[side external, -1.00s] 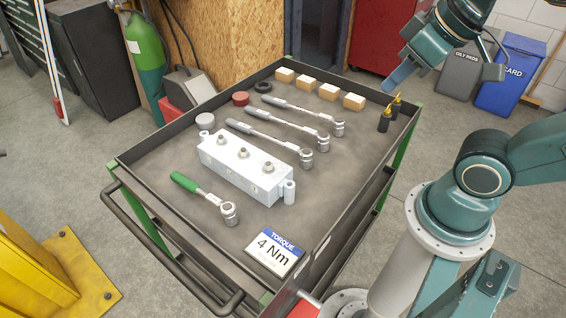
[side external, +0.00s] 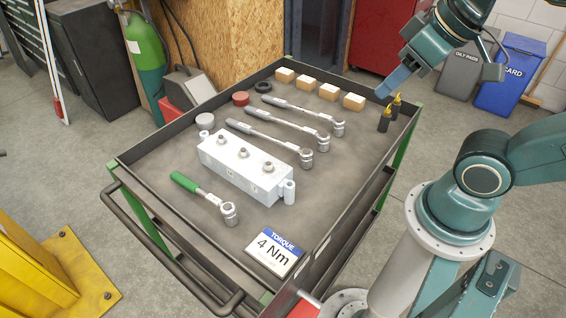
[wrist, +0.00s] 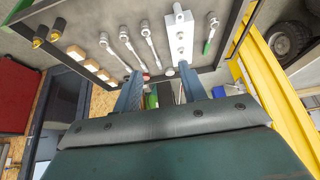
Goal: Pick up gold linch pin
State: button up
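I cannot make out a gold linch pin in either view. My gripper (wrist: 161,88) is open and empty in the wrist view, with its two blue-grey fingers well apart. In the side view my gripper (side external: 391,84) hangs above the far right corner of the tool cart (side external: 152,154). It is apart from everything on the cart. Two small black bottles with yellow tips (side external: 384,120) stand just below it, near the cart's right edge.
The cart carries a metal block (side external: 240,165), several wrenches (side external: 285,110), a green-handled wrench (side external: 190,184), wooden blocks (side external: 330,92) and a "4 Nm" torque card (side external: 274,252). Raised rims edge the cart. The tray's near left area is clear. Blue and grey bins (side external: 510,75) stand behind.

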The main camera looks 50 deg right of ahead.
jog(key=w+d+f+m+g+h, duration=0.1)
jog(key=w+d+m+g, duration=0.1)
jog(key=w+d+m, duration=0.45)
jog(key=w+d+f+m+g, duration=0.1)
jog(key=w+d+m, duration=0.25)
jog(key=d, duration=0.55)
jog(key=d+f+m+g, duration=0.1)
jog(key=d+f+m, duration=0.3)
jog(key=d, duration=0.5)
jog(key=s+d+f+m+g+y, duration=0.1)
jog(key=d+f+m, duration=0.3)
jog(key=d+f, duration=0.4)
jog(key=shift+s+d+g, duration=0.15)
jog(key=shift+d+g, duration=0.15)
jog(key=shift+d, duration=0.95)
jog(key=shift+f, duration=4.25)
